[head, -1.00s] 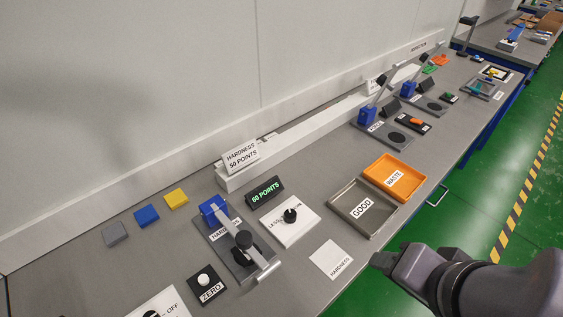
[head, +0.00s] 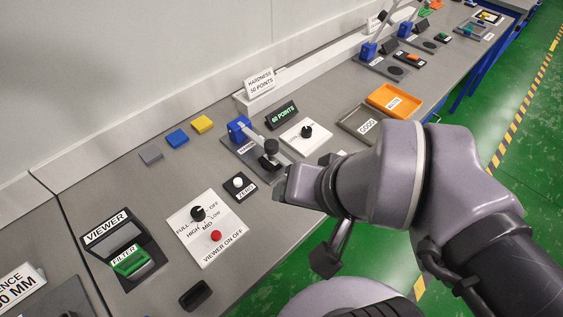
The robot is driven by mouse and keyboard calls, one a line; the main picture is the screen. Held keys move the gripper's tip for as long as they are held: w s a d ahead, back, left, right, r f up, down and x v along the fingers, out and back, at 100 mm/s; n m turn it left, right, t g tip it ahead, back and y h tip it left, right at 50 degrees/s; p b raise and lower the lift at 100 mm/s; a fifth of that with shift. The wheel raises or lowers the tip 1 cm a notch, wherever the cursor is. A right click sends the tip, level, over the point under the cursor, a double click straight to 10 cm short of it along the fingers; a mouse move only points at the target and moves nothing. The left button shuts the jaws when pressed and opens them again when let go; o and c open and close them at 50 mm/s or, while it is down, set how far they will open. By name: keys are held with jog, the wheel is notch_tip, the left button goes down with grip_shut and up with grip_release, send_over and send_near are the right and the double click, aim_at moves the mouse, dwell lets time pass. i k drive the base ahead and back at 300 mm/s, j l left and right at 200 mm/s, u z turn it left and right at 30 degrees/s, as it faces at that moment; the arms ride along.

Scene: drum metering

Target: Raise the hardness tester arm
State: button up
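The hardness tester (head: 238,130) has a blue block at its back and a grey base plate on the bench. Its metal arm (head: 255,142) slopes down and forward from the block, in a lowered position. A black round knob-like part (head: 271,147) is on the arm near its front end. My gripper (head: 283,184) is just in front of the tester, close to the handle end of the arm, which it partly hides. I cannot tell whether it touches the handle. The fingers are seen from behind and the side, so their opening is unclear.
A ZERO button (head: 238,183) lies left of my gripper. A white knob panel (head: 304,132) and a 60 POINTS display (head: 282,114) stand right of the tester. GOOD tray (head: 352,130) and orange WASTE tray (head: 389,93) are farther right. A viewer switch panel (head: 214,240) is at lower left.

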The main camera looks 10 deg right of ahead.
aim_at(270, 146)
jog(key=k+j+z, duration=0.1)
jog(key=z, duration=0.25)
jog(key=k+z, duration=0.4)
jog(key=i, duration=0.1)
